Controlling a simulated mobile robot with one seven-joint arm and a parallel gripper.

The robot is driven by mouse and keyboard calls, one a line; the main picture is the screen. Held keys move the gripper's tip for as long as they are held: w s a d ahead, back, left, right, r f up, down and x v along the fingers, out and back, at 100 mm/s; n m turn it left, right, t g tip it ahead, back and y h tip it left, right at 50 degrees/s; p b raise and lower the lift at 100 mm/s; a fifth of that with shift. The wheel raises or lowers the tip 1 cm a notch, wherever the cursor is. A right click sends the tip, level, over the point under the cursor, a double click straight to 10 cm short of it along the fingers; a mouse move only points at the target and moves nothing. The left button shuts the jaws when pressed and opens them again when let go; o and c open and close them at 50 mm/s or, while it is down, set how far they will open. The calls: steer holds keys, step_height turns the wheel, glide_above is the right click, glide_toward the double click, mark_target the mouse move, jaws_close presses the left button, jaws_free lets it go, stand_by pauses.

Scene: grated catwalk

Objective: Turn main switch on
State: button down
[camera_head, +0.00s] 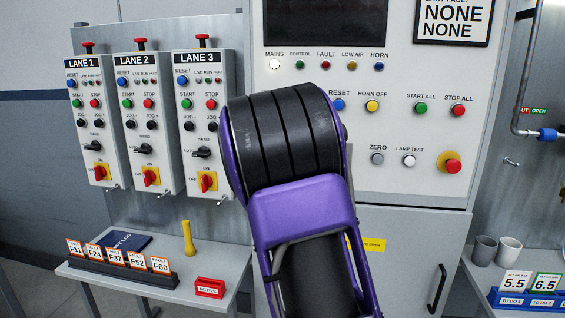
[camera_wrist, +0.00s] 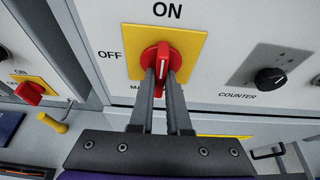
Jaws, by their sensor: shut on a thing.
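The main switch (camera_wrist: 150,56) is a red rotary knob on a yellow plate (camera_wrist: 188,42) in the wrist view. ON is printed above the plate and OFF to its left; the label below is mostly hidden. The knob stands close to upright, with its white mark towards ON. My gripper (camera_wrist: 163,78) reaches up from below and is shut on the knob, with a finger on each side. In the head view my purple and black arm hides the main switch and my gripper.
A black COUNTER knob (camera_wrist: 268,78) is right of the switch. Lane boxes (camera_head: 141,120) with smaller red switches hang on the left. A red emergency button (camera_head: 453,167) is on the panel's right. A shelf with fault tags (camera_head: 112,258) stands at lower left.

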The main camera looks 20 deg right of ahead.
stand_by(0.5)
steer(key=c, duration=0.9)
jaws_free()
steer(key=v, duration=1.7)
steer(key=shift+s+r+p, duration=0.1)
steer(key=shift+s+p, duration=0.1)
steer(key=shift+p, duration=0.1)
